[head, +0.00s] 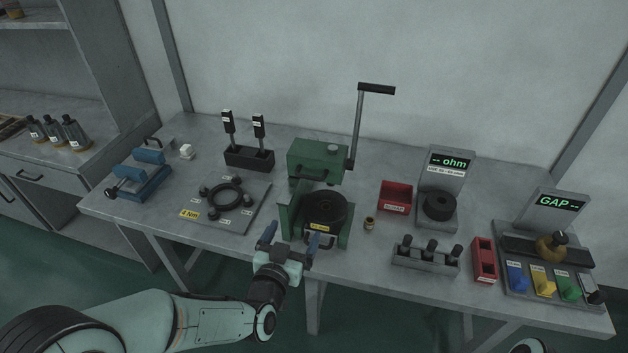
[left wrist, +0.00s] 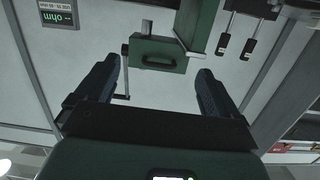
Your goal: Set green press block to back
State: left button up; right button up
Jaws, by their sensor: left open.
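The green press block (head: 316,160) is a box with a dark handle on its front, high on the back of the green press (head: 288,222) in the middle of the table. In the left wrist view the block (left wrist: 165,50) and its handle show beyond and between my two fingers, apart from them. My left gripper (head: 291,236) is open and empty, at the table's front edge, in front of and below the block. A black round die (head: 323,206) sits low in the press. My right gripper is out of view.
A tall lever (head: 357,125) stands at the press's right side. Left are a plate with a black ring (head: 222,196) and a black tool holder (head: 249,157). Right are a red bin (head: 396,196), a small brass cup (head: 369,223) and an ohm meter (head: 447,168).

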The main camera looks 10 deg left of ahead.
aim_at(309, 178)
pick_arm(q)
jog(key=shift+n+t, duration=0.3)
jog(key=shift+t, duration=0.5)
jog(key=w+r, duration=0.1)
jog(key=w, duration=0.3)
jog(key=w+r, duration=0.2)
jog(key=w, duration=0.3)
jog(key=w+r+b, duration=0.1)
jog(key=w, duration=0.3)
jog(key=shift+w+r, duration=0.15)
jog(key=shift+w, duration=0.25)
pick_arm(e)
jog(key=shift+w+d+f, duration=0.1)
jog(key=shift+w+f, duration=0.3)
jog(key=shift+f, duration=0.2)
